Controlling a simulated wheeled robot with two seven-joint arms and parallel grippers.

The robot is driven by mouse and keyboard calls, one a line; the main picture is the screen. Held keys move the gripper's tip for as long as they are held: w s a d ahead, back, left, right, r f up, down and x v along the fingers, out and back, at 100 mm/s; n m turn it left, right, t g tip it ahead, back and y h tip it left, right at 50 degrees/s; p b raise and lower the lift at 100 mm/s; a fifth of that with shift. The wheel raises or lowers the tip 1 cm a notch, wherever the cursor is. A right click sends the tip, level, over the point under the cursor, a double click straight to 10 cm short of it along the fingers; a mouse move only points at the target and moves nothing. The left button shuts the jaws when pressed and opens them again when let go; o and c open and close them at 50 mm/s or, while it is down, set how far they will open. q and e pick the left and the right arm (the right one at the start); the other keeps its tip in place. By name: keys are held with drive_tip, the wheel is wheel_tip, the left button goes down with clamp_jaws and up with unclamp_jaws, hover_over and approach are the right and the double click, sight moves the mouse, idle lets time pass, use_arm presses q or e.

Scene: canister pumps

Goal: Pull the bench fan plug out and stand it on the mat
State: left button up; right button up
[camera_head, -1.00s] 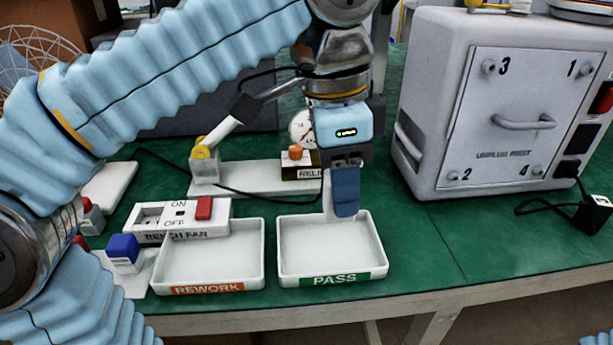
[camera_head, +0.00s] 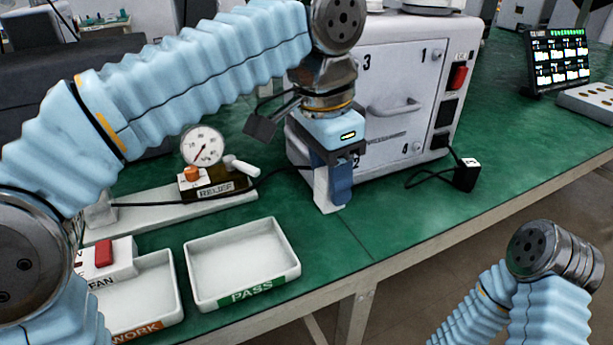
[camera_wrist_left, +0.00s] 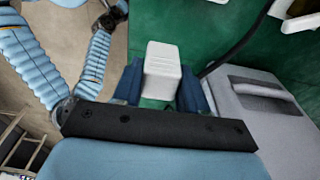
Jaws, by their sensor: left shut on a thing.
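My left gripper (camera_head: 335,190) points down in front of the grey cabinet, its blue fingers shut on a white block-shaped plug (camera_head: 321,188). The plug also shows between the fingers in the left wrist view (camera_wrist_left: 162,70). No label on it is readable. A dark cord (camera_head: 235,190) runs from the left toward it; the join is hidden. The plug is upright over the green mat surface (camera_head: 400,225), right of the PASS tray. I cannot tell if its base touches. The bench fan switch box (camera_head: 112,258) is at lower left, partly cut by my arm. My right gripper is out of view.
The white PASS tray (camera_head: 283,250) is empty, beside the REWORK tray (camera_head: 170,290). The grey cabinet (camera_head: 385,90) stands just behind my gripper. A black plug block (camera_head: 466,176) with a cord lies to its right. The green surface in front is free.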

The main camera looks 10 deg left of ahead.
use_arm(q)
wheel_tip(320, 180, down, 8)
drive_tip(key=b, duration=0.4)
drive_tip(key=shift+a+r+b, duration=0.15)
drive_tip(key=shift+b, duration=0.2)
drive_tip(key=shift+f+b, duration=0.5)
drive_tip(key=shift+f, duration=0.4)
drive_tip(key=o, duration=1.1)
drive_tip(key=shift+o, duration=0.2)
